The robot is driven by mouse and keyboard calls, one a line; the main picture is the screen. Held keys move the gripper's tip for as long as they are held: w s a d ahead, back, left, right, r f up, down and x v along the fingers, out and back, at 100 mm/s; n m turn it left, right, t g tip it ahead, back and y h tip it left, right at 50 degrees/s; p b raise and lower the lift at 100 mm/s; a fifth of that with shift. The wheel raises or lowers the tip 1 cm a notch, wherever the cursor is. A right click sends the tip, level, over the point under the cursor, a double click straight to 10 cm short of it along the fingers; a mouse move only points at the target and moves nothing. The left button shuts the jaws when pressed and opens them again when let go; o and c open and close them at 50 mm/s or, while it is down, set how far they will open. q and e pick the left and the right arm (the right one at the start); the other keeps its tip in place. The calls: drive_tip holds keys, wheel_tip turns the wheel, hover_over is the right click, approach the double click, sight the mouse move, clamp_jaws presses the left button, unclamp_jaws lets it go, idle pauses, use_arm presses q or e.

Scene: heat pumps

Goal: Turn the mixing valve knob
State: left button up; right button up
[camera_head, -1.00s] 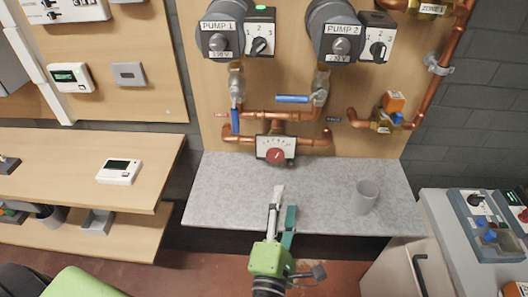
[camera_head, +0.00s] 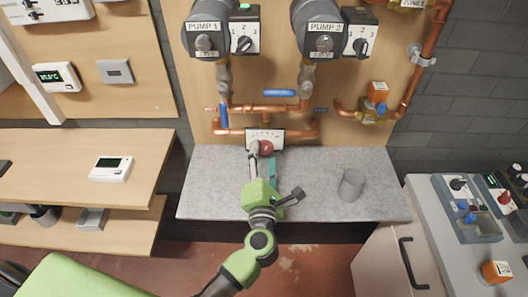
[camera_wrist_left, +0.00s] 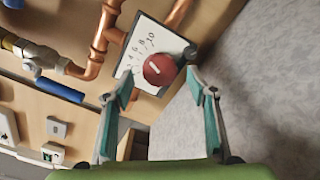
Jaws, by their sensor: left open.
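The mixing valve has a white scale plate (camera_head: 278,134) with a round red knob (camera_head: 266,148), below the pumps on the wooden panel. In the left wrist view the red knob (camera_wrist_left: 160,69) shows a white pointer line, with printed numbers beside it. My left gripper (camera_head: 262,160) reaches over the counter to the knob. In the left wrist view its open fingers (camera_wrist_left: 160,74) stand on either side of the knob, with visible gaps. In the head view a finger partly covers the knob's left side. My right gripper is not in view.
Copper pipes (camera_head: 305,130) surround the valve, with blue lever handles (camera_head: 280,93) above it. A grey cup (camera_head: 351,185) stands on the grey counter (camera_head: 210,185), right of my arm. Shelves lie left and a cabinet with control boxes (camera_head: 468,210) right.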

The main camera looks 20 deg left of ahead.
use_arm(q)
drive_tip(key=shift+w+a, duration=0.2)
drive_tip(key=shift+w, duration=0.4)
drive_tip(key=c, duration=1.1)
drive_tip(key=shift+r+m+p, duration=0.15)
drive_tip(key=shift+m+p, duration=0.15)
drive_tip(key=shift+p, duration=0.4)
drive_tip(key=shift+f, duration=0.2)
drive_tip(key=o, duration=1.1)
drive_tip(key=v, duration=1.2)
drive_tip(key=shift+s+r, duration=0.1)
